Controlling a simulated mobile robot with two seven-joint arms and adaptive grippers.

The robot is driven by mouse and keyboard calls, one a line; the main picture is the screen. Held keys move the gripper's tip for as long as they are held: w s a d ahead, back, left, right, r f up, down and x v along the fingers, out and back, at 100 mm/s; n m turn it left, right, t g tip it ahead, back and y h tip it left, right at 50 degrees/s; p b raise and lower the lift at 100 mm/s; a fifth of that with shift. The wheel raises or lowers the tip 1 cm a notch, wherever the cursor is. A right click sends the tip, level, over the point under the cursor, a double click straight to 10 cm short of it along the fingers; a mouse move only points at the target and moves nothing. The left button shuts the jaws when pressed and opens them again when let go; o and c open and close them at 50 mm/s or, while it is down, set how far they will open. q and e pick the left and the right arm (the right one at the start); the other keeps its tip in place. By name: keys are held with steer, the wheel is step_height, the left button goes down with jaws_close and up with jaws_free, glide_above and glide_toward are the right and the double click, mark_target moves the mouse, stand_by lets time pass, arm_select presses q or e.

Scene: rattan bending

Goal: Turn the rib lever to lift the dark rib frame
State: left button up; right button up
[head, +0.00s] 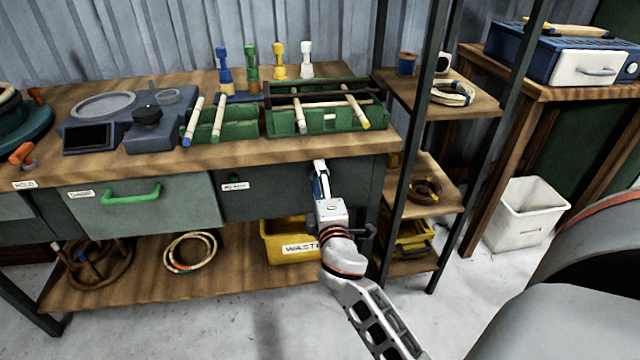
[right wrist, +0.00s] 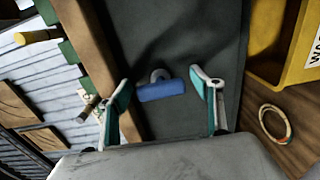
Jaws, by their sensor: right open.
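My right gripper (head: 320,168) is in front of the dark front panel of the workbench, below the green trays. In the right wrist view my right gripper (right wrist: 160,77) is open, with its two teal-padded fingers apart. A blue bar handle (right wrist: 162,91) on a grey curved mount, apparently the rib lever, shows between the fingers against the dark panel. I cannot tell its depth relative to the fingertips. In the head view the gripper seems to hide it. A dark frame (head: 322,86), apparently the rib frame, lies low across the right green tray. My left gripper is out of view.
Pale rods lie across the green tray (head: 328,122). A drawer with a green handle (head: 131,195) is to the left. A yellow waste bin (head: 285,243) stands on the lower shelf. A dark shelf post (head: 392,190) rises close to the right of my gripper.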

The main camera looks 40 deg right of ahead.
steer(key=v, duration=0.7)
steer(key=shift+s, duration=0.25)
steer(key=shift+a, duration=0.1)
